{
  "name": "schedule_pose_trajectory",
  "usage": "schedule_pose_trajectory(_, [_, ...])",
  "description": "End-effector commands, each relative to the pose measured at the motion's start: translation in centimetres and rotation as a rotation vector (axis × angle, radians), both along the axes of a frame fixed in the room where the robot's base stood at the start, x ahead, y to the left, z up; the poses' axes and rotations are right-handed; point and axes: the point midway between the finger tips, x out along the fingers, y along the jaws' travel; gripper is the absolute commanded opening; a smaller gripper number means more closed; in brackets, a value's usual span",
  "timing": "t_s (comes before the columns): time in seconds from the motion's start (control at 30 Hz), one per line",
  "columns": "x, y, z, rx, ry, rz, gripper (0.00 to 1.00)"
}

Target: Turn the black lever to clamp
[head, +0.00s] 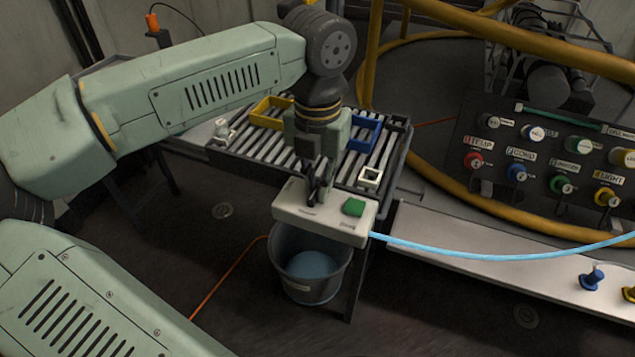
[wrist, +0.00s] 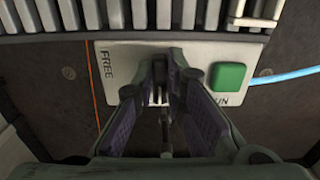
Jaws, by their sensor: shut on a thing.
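A white box (head: 291,218) sits at the front edge of the slatted table, with a green square button (head: 353,207) on its right part. The box also shows in the wrist view (wrist: 117,75), with the word FREE at its left end and a partly hidden label ending in "UN" below the button (wrist: 228,77). My gripper (head: 315,185) points down at the middle of the box. In the wrist view its fingers (wrist: 160,95) are closed together on the black lever, which they mostly hide. I cannot tell the lever's exact angle.
The slatted table (head: 392,150) holds a yellow tray (head: 262,113), a blue tray (head: 372,128) and a small white frame (head: 370,177). A grey bucket (head: 300,280) stands below the box. A panel of coloured knobs (head: 535,155) stands right.

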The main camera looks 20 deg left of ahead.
Motion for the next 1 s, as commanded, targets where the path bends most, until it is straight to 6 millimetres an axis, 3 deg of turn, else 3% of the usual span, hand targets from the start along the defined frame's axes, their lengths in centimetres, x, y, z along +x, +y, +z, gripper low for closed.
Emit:
schedule_pose_trajectory(0.47, [-0.01, -0.06, 0.07, -0.001, 0.000, 0.013, 0.00])
schedule_pose_trajectory(0.5, [0.00, -0.06, 0.07, -0.001, 0.000, 0.012, 0.14])
schedule_pose_trajectory(0.6, [0.00, -0.04, 0.06, -0.001, 0.000, 0.012, 0.20])
schedule_pose_trajectory(1.0, [0.00, 0.00, 0.02, 0.000, 0.000, 0.012, 0.20])
